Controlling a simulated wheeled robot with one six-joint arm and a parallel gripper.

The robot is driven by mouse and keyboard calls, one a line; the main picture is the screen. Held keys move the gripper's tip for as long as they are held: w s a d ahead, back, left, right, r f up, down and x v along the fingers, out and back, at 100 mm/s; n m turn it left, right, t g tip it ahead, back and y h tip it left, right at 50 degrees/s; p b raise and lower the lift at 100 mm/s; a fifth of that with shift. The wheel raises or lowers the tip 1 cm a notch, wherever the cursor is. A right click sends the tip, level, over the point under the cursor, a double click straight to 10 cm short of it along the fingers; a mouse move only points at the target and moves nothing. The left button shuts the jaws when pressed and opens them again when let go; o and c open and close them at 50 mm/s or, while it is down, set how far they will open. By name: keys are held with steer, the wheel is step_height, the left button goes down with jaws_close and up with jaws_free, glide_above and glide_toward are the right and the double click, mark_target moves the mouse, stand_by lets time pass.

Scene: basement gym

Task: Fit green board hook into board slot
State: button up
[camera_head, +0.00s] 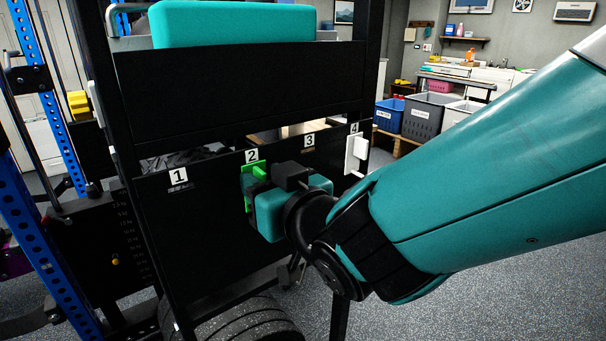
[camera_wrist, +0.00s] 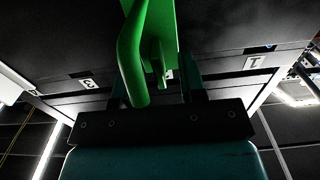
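The green board hook (camera_head: 257,169) is at the upright black board (camera_head: 215,215), just below the number 2 label (camera_head: 252,156). My gripper (camera_head: 257,190) is in front of that spot and hides part of the hook and any slot behind it. In the wrist view the green hook (camera_wrist: 133,50) runs down from the top between the two dark fingers of my gripper (camera_wrist: 158,88). The fingers stand at either side of it and appear closed on its edges. I cannot tell whether the hook is seated in the board or only close to it.
The board also carries labels 1 (camera_head: 178,176), 3 (camera_head: 309,141) and 4 (camera_head: 354,128). A white hook (camera_head: 356,152) hangs below label 4. A teal padded bench (camera_head: 232,22) is above the board, and black weight plates (camera_head: 248,322) are below. A blue rack post (camera_head: 40,245) stands left.

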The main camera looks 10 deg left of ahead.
steer(key=shift+s+d, duration=0.1)
steer(key=b+v, duration=1.1)
steer(key=v, duration=0.6)
steer(key=shift+s+f, duration=0.1)
steer(key=w+d+f+m+g+h, duration=0.25)
steer(key=d+f+g+h, duration=0.45)
steer(key=d+f, duration=0.55)
steer(key=s+d+f+g+h, duration=0.2)
steer(key=s+d+f+g, duration=0.15)
steer(key=s, duration=0.35)
step_height(320, 180, up, 14)
steer(key=p, duration=1.2)
steer(key=shift+d+f+g+p, duration=0.25)
steer(key=shift+d+g+p, duration=0.15)
steer(key=shift+d+g, duration=0.05)
